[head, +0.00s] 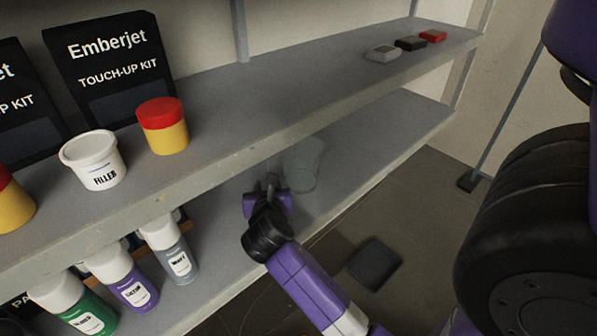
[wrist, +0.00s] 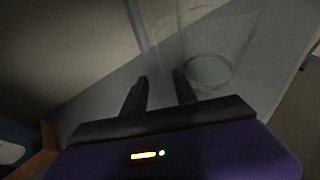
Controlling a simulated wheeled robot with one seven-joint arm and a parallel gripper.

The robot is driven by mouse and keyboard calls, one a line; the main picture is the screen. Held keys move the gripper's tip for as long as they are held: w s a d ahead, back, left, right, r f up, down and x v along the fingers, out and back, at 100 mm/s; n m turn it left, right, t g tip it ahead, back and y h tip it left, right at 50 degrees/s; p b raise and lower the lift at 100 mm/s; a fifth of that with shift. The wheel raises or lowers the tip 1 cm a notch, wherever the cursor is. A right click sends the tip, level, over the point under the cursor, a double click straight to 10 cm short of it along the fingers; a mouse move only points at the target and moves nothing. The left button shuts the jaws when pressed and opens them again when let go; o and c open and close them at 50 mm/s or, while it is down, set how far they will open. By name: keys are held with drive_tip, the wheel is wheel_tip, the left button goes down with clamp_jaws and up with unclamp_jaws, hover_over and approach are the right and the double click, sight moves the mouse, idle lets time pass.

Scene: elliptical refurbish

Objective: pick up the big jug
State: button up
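The big jug (head: 303,165) is clear and see-through and stands upright on the lower shelf. In the wrist view the jug (wrist: 210,70) is ahead and to the right, with its round base showing. Its faint left side, where a handle seems to be, lies just ahead of the fingertips. My gripper (head: 270,184) is under the upper shelf, just left of the jug. In the wrist view my gripper (wrist: 159,82) has its two dark fingers apart. I cannot tell whether a finger touches the jug.
The upper shelf (head: 250,105) overhangs my gripper. It holds a filler tub (head: 93,160), a red-lidded yellow pot (head: 163,125), touch-up kit boxes (head: 110,60) and small blocks (head: 410,43). Several bottles (head: 174,252) stand left on the lower shelf (head: 375,140), which is clear right of the jug.

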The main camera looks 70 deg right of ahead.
drive_tip(key=x, duration=0.7)
drive_tip(key=shift+d, duration=0.3)
drive_tip(key=shift+s, duration=0.1)
drive_tip(key=shift+c, duration=0.4)
clamp_jaws()
idle(0.6)
